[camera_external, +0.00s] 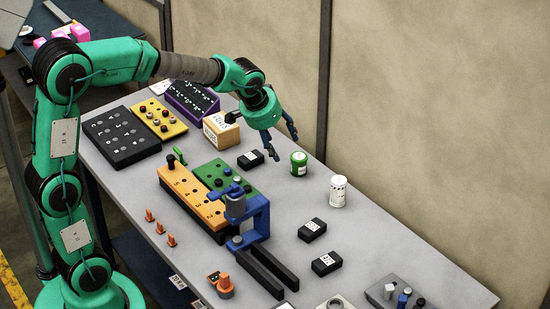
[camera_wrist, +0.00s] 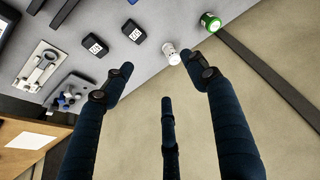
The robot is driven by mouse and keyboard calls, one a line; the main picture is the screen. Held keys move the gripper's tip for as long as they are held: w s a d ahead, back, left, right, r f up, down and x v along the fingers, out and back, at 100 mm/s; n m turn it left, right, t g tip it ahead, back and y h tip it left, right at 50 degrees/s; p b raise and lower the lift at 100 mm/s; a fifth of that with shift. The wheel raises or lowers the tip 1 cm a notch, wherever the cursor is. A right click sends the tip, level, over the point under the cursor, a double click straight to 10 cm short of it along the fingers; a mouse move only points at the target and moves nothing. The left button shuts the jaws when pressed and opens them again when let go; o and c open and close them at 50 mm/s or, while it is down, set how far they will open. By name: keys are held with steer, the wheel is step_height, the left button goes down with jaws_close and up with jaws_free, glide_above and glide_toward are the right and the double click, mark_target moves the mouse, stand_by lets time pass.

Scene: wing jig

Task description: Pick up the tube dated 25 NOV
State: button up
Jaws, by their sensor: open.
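Two upright cylinders that may be the tubes stand on the grey bench: a green one with a white label (camera_external: 299,164) and a white one with dark print (camera_external: 338,191). Their print is too small to read, so I cannot tell which bears 25 NOV. My gripper (camera_external: 284,147) is open and empty, in the air close to the green cylinder in the external view. In the wrist view, its spread dark fingers (camera_wrist: 163,72) reach toward the white cylinder (camera_wrist: 170,54), with the green cylinder (camera_wrist: 210,22) beyond the right finger. Neither is held.
Black labelled blocks (camera_external: 312,230) lie near the white cylinder. A blue clamp (camera_external: 257,217) stands by an orange numbered block (camera_external: 188,196) and a green block (camera_external: 236,178). A tan box (camera_external: 220,131) is left of my gripper. A wall runs behind the bench.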

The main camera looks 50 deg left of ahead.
steer(key=w+f+p, duration=0.3)
steer(key=w+f, duration=0.3)
steer(key=w, duration=0.5)
steer(key=p, duration=0.3)
glide_toward(338, 181)
steer(key=shift+s+d+r+n, duration=0.1)
steer(key=shift+r+n, duration=0.2)
steer(key=shift+r, duration=0.65)
steer(key=shift+g, duration=0.3)
steer(key=shift+x, duration=4.35)
steer(key=shift+x, duration=2.55)
